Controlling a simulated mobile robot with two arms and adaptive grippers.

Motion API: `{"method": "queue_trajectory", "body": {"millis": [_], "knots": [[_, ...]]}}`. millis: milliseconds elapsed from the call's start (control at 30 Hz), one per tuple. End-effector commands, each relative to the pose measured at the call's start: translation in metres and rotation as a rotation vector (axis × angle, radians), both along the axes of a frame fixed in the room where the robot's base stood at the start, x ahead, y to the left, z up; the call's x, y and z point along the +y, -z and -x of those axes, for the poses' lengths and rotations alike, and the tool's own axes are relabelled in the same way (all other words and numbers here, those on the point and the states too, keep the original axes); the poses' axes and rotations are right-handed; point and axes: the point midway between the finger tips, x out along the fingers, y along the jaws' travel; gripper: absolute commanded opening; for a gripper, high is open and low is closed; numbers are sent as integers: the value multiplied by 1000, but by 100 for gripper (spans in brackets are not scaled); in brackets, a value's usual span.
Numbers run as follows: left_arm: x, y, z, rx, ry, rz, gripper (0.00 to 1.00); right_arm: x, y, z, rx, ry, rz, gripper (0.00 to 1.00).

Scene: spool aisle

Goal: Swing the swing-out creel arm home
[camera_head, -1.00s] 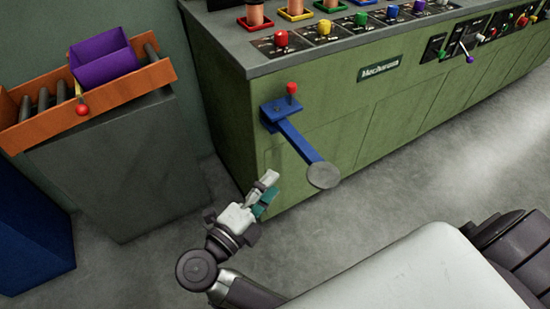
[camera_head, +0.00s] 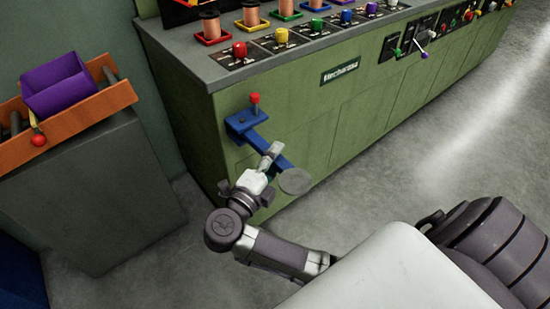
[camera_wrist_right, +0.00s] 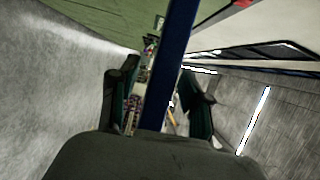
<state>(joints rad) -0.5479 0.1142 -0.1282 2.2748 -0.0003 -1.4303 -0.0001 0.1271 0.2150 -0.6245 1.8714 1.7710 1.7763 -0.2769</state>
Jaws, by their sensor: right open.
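The swing-out creel arm (camera_head: 256,141) is a blue bar sticking out from the green machine's front, with a grey round disc (camera_head: 295,182) at its free end. It hangs from a blue bracket (camera_head: 241,121) with a red knob (camera_head: 254,98) on top. My right gripper (camera_head: 269,160) is at the bar, near the disc, and covers part of it. In the right wrist view, the blue bar (camera_wrist_right: 176,50) runs between the two fingers of my open right gripper (camera_wrist_right: 159,92). Whether a finger touches the bar cannot be told. My left gripper is not in view.
The green machine (camera_head: 300,140) has coloured knobs and copper spools on its top. A grey cabinet (camera_head: 100,200) at the left carries an orange tray (camera_head: 65,131) with a purple bin (camera_head: 58,86). Bare floor (camera_head: 390,190) lies to the right of the creel arm.

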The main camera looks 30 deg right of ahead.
Motion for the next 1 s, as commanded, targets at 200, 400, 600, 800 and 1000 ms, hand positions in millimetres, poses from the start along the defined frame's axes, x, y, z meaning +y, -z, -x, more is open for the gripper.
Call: {"method": "queue_trajectory", "body": {"millis": [200, 400, 600, 800, 1000], "knots": [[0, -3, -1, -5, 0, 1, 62, -1, 0, -1, 0, 0, 0, 48], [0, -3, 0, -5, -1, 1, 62, -1, 0, -1, 0, 0, 0, 25], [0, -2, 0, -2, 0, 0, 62, -1, 0, 0, 1, 0, 0, 0], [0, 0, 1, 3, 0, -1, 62, -1, 0, 0, 1, 0, 0, 0], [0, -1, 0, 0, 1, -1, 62, -2, 0, 1, 3, -11, 0, 0]]}}
